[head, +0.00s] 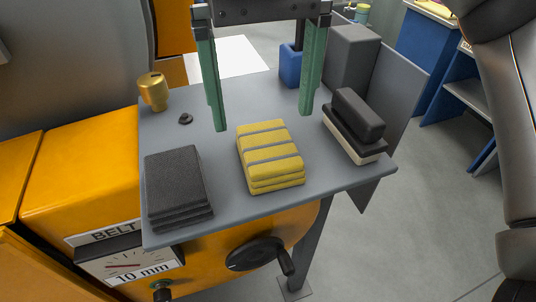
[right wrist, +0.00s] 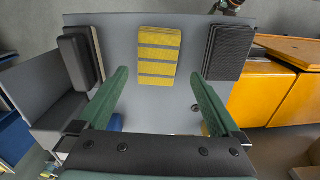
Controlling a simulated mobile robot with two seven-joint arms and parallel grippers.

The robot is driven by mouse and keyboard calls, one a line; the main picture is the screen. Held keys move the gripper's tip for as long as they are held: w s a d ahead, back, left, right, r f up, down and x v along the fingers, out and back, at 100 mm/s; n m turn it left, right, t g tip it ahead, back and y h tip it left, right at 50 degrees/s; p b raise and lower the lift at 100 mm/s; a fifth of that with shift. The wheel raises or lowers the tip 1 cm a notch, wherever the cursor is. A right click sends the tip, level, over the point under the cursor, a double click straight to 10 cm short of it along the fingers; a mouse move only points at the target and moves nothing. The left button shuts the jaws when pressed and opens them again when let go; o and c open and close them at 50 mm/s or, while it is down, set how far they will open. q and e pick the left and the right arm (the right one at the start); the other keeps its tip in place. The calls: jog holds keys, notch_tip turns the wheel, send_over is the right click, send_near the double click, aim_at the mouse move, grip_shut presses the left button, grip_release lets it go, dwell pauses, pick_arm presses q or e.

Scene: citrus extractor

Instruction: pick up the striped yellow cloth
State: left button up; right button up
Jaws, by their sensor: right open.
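The striped yellow cloth (head: 269,157) is a folded stack with grey stripes, lying flat on the grey shelf (head: 222,190) near its front middle. It also shows in the right wrist view (right wrist: 159,50). My right gripper (head: 264,120) is open and empty, with green fingers pointing down. In the head view its fingertips are above and behind the cloth, one toward each side. In the right wrist view the cloth lies beyond the fingertips (right wrist: 160,76), between their lines, and nothing touches it. My left gripper is not in view.
A dark grey folded cloth stack (head: 176,184) lies left of the yellow cloth. A black-and-cream brush-like block (head: 356,124) lies right. A brass weight (head: 153,91), a small dark knob (head: 185,118), a blue container (head: 290,66) and a grey box (head: 352,58) stand farther back.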

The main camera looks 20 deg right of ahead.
aim_at(268, 145)
jog(key=f, duration=0.5)
jog(key=shift+s+d+f, duration=0.2)
jog(key=shift+f, duration=0.1)
jog(key=shift+c, duration=0.2)
jog(key=c, duration=1.1)
jog(key=shift+c, duration=0.2)
jog(key=shift+r, duration=0.1)
